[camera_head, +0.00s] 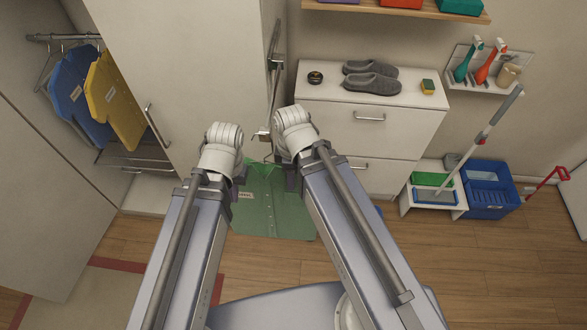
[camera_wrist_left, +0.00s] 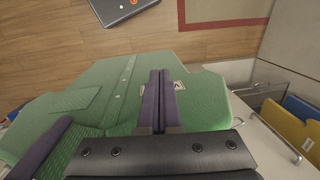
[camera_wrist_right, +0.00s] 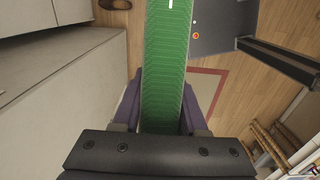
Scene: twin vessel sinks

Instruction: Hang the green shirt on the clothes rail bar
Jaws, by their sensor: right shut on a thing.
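The green shirt (camera_head: 270,205) hangs between my two arms in the head view, with what looks like a thin hanger hook above its collar. My right gripper (camera_head: 291,179) is shut on the green shirt, which runs edge-on between its fingers in the right wrist view (camera_wrist_right: 163,85). My left gripper (camera_head: 239,177) is at the shirt's left side. Its fingers are together over the shirt's face in the left wrist view (camera_wrist_left: 160,100); I see no cloth gripped between them. The clothes rail bar (camera_head: 62,37) is at the upper left, inside the open wardrobe.
A blue shirt (camera_head: 70,90) and a yellow shirt (camera_head: 114,102) hang in the wardrobe. A tall wardrobe door (camera_head: 180,70) stands between them and my grippers. A white drawer cabinet (camera_head: 330,110) with grey shoes is at right. A blue crate (camera_head: 490,205) sits on the floor.

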